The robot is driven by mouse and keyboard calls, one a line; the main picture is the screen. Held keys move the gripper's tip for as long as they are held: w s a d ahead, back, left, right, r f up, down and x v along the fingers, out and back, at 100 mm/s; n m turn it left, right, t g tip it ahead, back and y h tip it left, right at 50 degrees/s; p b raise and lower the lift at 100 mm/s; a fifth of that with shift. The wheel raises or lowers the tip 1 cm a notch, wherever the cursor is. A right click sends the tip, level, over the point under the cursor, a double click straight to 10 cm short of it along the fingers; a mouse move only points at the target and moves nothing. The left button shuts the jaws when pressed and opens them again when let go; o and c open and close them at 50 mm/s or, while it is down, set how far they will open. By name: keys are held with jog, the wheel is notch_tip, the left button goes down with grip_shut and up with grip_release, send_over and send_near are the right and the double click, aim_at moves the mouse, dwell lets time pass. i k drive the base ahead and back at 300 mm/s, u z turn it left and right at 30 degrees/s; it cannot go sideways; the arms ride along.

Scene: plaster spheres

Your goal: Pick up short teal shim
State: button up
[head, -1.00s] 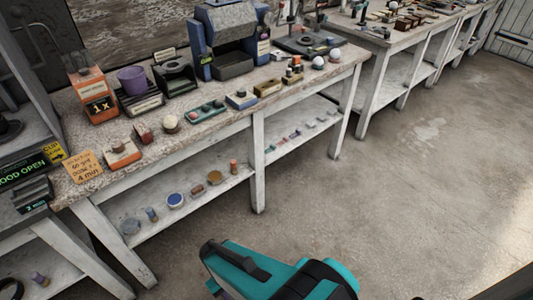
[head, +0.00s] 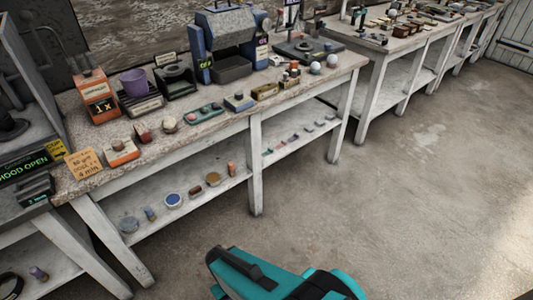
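Several small flat pieces (head: 294,138) lie in a row on the lower shelf of the near workbench, at its right half. They look teal, pink, purple and grey, but are too small to tell which is the short teal shim. One at the left end of the row (head: 268,152) looks bluish-teal. My teal and black arm shows at the bottom middle of the head view, well in front of the bench. My gripper's fingers are not visible.
The near workbench (head: 222,130) holds a blue-grey machine (head: 228,45), a purple cup (head: 133,82) and several small items. White legs (head: 255,165) divide its lower shelf, whose left half holds round tins and small cylinders. A second bench (head: 398,48) stands behind right. The floor (head: 400,200) is clear.

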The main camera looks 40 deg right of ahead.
aim_at(270, 151)
jog(key=z, duration=0.05)
jog(key=i, duration=0.95)
